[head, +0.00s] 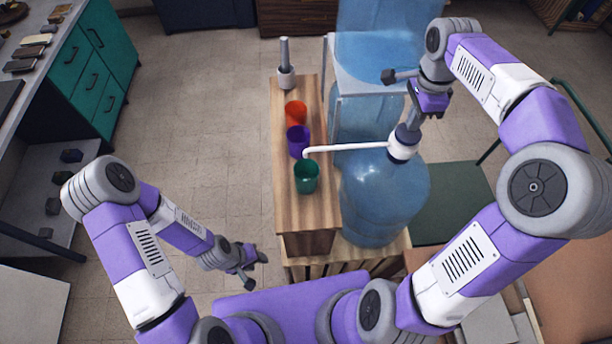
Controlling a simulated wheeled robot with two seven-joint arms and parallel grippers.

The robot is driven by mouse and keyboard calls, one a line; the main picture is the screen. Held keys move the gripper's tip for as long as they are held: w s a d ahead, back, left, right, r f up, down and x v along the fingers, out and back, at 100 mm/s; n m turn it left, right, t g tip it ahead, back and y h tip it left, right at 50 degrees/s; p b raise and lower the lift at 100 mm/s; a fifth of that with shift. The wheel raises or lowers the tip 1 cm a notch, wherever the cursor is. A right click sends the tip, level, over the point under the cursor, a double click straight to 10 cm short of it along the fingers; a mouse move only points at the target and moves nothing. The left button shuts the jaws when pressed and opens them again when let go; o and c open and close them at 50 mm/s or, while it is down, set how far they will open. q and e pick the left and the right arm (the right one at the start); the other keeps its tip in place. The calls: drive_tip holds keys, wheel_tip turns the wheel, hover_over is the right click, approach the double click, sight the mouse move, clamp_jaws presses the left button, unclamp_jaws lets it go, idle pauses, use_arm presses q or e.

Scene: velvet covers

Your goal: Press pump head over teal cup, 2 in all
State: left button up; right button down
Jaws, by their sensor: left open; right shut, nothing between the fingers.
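A white pump head (403,143) with a dark grey top sits on a large blue water bottle (385,200). Its long white spout (345,148) reaches left and ends over the far rim of the teal cup (306,178). The teal cup stands upright on a narrow wooden stand; its contents cannot be made out. My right gripper (412,116) is shut and empty, pointing down right above the pump head; I cannot tell whether it touches the top. My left gripper (257,267) is open and empty, low to the left of the stand.
A purple cup (298,142) and an orange-red cup (295,113) stand behind the teal cup on the wooden stand (288,210). A grey post (285,65) is at its far end. More blue bottles (375,60) stand in a rack behind. Floor is clear to the left.

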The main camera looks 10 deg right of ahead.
drive_tip(key=shift+f+b, duration=0.8)
drive_tip(key=shift+f, duration=0.45)
drive_tip(key=shift+r, duration=0.1)
drive_tip(key=shift+r+p, duration=1.2)
drive_tip(key=shift+r, duration=0.05)
wheel_tip(320, 180, up, 6)
drive_tip(key=p, duration=0.5)
drive_tip(key=shift+p, duration=0.3)
drive_tip(key=shift+f, duration=0.1)
